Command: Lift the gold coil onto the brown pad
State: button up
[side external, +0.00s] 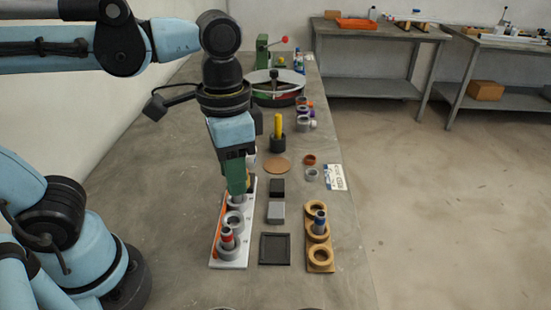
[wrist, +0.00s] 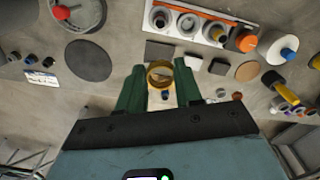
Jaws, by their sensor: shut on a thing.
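The gold coil (wrist: 160,75) is a short open ring held between the green fingers of my gripper (wrist: 159,83) in the wrist view. In the side view my gripper (side external: 238,192) points down over the far part of the white rack, and its fingers hide most of the coil. I cannot tell there how far the coil is above the rack. The brown pad (side external: 277,165) is a flat round disc lying bare on the bench, behind and to the right of my gripper. It also shows in the wrist view (wrist: 247,71), right of the coil.
The white rack (side external: 232,265) holds grey rings and a red-topped peg. A wooden rack (side external: 320,267) with a blue peg stands right. Between them lie a dark square tray (side external: 275,262), a grey block (side external: 276,215) and a dark block (side external: 277,187). A yellow post (side external: 278,125) stands behind the pad.

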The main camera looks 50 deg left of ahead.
jog(key=shift+r, duration=0.5)
jog(key=n, duration=0.6)
send_near(275, 166)
jog(key=shift+s+d, duration=0.15)
jog(key=shift+d, duration=0.15)
jog(key=shift+a+f, duration=0.25)
jog(key=shift+f, duration=2.5)
jog(key=shift+f, duration=0.2)
jog(key=shift+f, duration=0.3)
